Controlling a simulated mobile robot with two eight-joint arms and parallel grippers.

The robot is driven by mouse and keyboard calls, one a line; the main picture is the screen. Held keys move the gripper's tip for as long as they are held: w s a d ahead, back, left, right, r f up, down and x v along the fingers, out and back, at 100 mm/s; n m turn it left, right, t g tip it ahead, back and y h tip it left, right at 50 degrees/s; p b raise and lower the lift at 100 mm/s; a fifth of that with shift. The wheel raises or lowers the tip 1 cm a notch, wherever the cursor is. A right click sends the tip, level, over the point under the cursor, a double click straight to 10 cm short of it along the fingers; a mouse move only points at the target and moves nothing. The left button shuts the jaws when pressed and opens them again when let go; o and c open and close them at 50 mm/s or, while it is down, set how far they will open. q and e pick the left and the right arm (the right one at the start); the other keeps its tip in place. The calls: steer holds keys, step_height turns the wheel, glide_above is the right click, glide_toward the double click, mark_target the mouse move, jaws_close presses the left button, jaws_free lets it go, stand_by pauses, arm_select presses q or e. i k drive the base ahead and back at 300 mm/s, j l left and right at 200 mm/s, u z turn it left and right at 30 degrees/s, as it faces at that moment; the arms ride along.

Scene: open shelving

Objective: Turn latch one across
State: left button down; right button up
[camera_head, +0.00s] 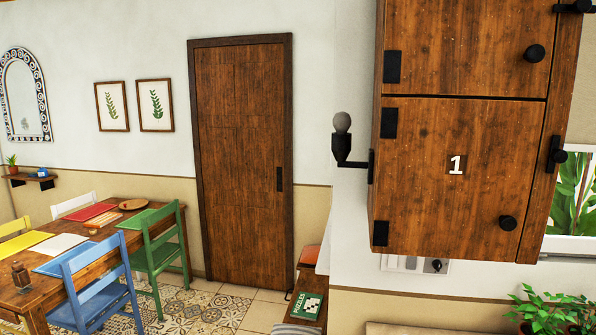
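A wooden cabinet hangs on the wall at the upper right, and its lower door (430,190) carries a white number 1. Latch one (556,155) is a black piece with a round knob, on the cabinet frame just right of this door. Its bar looks upright, along the frame, and does not reach over the door. The door looks shut, with a round black knob (508,223) at its lower right and black hinges on its left. Neither of my grippers is in view.
Above, another cabinet door has a black knob (535,53) and a latch (574,7) lying sideways. A wall lamp (342,135) juts out left of the cabinet. A plant (550,312) stands below right. A table with chairs stands at the far left.

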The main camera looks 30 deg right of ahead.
mark_target(557, 155)
steer(key=z, duration=2.5)
